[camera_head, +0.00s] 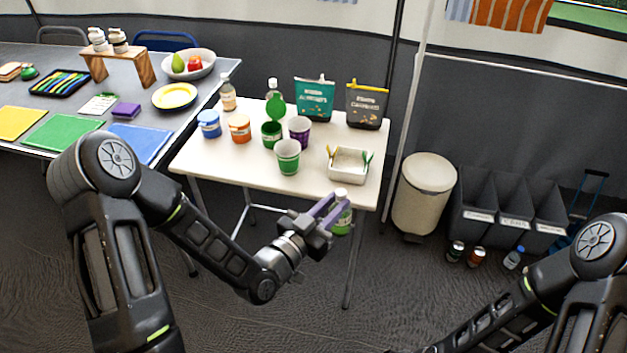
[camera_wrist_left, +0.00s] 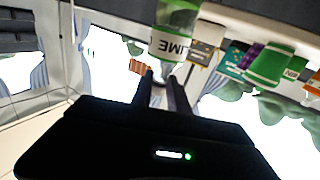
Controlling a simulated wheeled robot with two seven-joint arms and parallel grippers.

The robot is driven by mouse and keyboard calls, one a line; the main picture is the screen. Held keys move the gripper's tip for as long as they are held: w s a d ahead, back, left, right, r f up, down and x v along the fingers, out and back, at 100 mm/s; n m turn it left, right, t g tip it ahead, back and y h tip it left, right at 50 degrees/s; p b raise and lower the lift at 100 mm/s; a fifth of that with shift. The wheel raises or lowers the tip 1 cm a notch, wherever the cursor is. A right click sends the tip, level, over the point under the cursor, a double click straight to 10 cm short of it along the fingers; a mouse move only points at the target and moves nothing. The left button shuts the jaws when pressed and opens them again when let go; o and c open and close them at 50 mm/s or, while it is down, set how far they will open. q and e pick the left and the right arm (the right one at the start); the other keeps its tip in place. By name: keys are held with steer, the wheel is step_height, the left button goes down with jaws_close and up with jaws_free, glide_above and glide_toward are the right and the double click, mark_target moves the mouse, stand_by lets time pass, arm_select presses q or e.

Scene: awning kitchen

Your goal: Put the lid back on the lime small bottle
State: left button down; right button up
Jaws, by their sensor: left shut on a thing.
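The lime small bottle (camera_head: 341,218), clear with a green band, is upright just in front of the white table's front edge. Its LIME label (camera_wrist_left: 171,46) shows in the left wrist view, which is upside down. My left gripper (camera_head: 332,208) is shut on the bottle's upper part near the neck, and its fingers also show in the wrist view (camera_wrist_left: 163,92). The bottle's whitish top (camera_head: 341,193) sticks up above the fingers; I cannot tell if it is a lid or the bare neck. No loose lid can be made out. My right gripper is out of view.
The table's front left is clear.

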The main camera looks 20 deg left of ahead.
arm_select(q)
steer(key=s+d+f+m+g+h, duration=0.2)
steer(key=d+f+m+h, duration=0.1)
steer(key=d, duration=0.3)
steer(key=shift+s+d+f+g+h, duration=0.2)
steer(key=shift+s+f+g+h, duration=0.15)
steer(key=shift+h, duration=0.25)
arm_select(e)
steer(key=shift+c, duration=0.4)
